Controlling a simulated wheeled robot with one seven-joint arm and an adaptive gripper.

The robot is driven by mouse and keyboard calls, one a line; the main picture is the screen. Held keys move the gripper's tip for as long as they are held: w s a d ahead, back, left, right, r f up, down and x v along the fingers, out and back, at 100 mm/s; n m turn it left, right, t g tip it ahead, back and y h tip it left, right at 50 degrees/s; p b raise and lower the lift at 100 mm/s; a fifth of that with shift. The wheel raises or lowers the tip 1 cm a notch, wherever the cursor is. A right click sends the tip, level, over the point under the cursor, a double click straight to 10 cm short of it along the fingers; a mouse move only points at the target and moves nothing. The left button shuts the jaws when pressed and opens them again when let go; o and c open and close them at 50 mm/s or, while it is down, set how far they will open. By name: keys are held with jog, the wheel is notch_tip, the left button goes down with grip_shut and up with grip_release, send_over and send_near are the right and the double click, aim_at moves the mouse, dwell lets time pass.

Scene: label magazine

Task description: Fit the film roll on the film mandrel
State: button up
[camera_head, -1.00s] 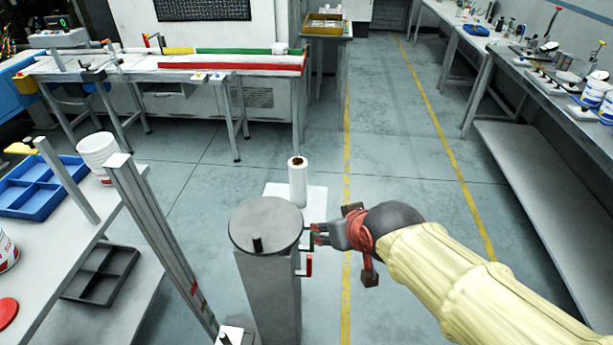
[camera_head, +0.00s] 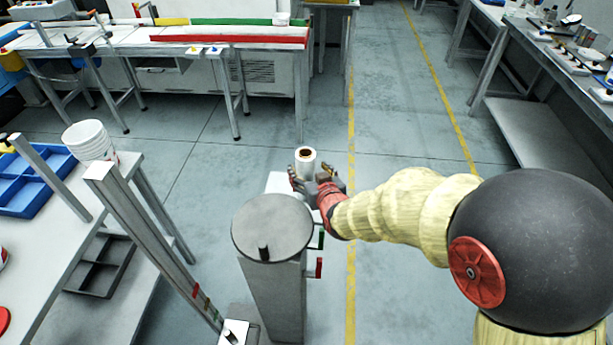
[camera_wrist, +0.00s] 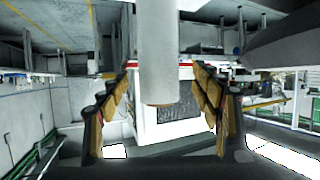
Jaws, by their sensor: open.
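The film roll (camera_head: 306,155) is a white upright cylinder with a brown core, standing beyond the round-topped post. My gripper (camera_head: 314,182) is at the near side of the roll, with its fingers beside it. In the wrist view the white roll (camera_wrist: 160,50) shows between the two spread fingers of my gripper (camera_wrist: 162,80). The fingers look apart from it, with a gap on each side. A short dark peg (camera_head: 263,253) stands on the round grey top (camera_head: 275,222) of the post; it looks like the film mandrel. The roll's lower part is hidden in the head view.
A white support surface (camera_head: 276,183) lies by the roll. A red handle (camera_head: 319,268) juts from the post's right side. A slanted metal bar (camera_head: 150,240) and a bench with a white bucket (camera_head: 90,141) are at left. Floor right of the post is open.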

jog(key=b+x, duration=0.1)
jog(key=x, duration=0.2)
jog(key=shift+w+f+b, duration=0.3)
jog(key=shift+w+a+f, duration=0.1)
jog(key=shift+w, duration=0.45)
jog(key=shift+c, duration=0.2)
grip_shut()
dwell(0.3)
